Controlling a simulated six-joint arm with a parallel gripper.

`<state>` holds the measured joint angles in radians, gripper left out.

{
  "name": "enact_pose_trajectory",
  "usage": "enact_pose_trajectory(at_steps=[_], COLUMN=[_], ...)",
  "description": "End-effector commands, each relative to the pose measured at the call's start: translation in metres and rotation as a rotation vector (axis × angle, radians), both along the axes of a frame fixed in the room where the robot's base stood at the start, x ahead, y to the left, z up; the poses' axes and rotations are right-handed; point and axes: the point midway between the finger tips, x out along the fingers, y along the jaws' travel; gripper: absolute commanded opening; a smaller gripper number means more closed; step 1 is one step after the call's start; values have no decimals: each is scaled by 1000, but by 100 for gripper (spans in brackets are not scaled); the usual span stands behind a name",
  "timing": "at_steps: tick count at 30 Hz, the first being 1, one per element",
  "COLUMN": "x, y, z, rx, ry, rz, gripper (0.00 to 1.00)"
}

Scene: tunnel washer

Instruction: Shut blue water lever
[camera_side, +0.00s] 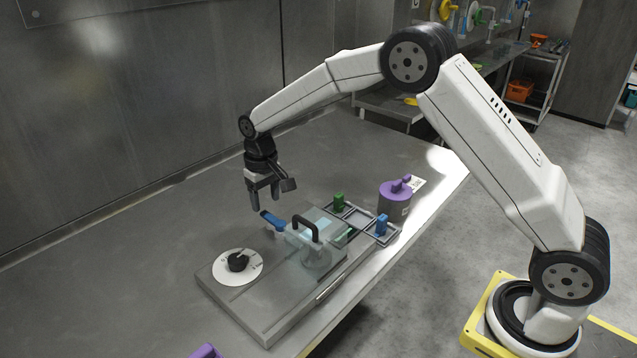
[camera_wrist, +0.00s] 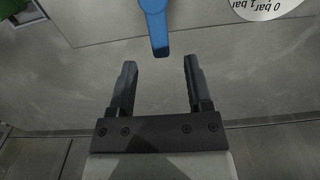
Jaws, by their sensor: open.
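The blue lever (camera_side: 272,220) sticks out from the back edge of the grey washer unit (camera_side: 250,297), beside the clear cover. In the wrist view the blue lever (camera_wrist: 156,26) comes in from the top edge, and its free end lies just ahead of the gap between my fingers. My gripper (camera_side: 264,204) hangs above and behind the lever, pointing down, with its fingers apart. In the wrist view my gripper (camera_wrist: 157,72) is open and empty, and the lever is not between the fingertips. The lever's pivot end is out of the wrist view.
A black knob (camera_side: 238,261) on a white dial is at the unit's left. A clear cover with a black handle (camera_side: 305,227) is in the middle. A tray (camera_side: 357,219) with green (camera_side: 339,201) and blue (camera_side: 382,224) pieces and a purple-lidded pot (camera_side: 396,197) are right.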

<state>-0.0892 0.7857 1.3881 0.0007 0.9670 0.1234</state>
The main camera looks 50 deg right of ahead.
Motion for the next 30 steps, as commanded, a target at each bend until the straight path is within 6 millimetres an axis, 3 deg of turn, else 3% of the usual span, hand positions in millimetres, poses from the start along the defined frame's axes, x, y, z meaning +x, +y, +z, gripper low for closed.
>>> enact_pose_trajectory(at_steps=[9,20,26,27,30], x=[0,0,0,0,0], y=[0,0,0,0,0], z=[-32,-36,-36,-35,-35], rx=[0,1,1,1,1], ry=[1,1,1,1,1], rz=[0,0,0,0,0], gripper=[65,65,4,0,0])
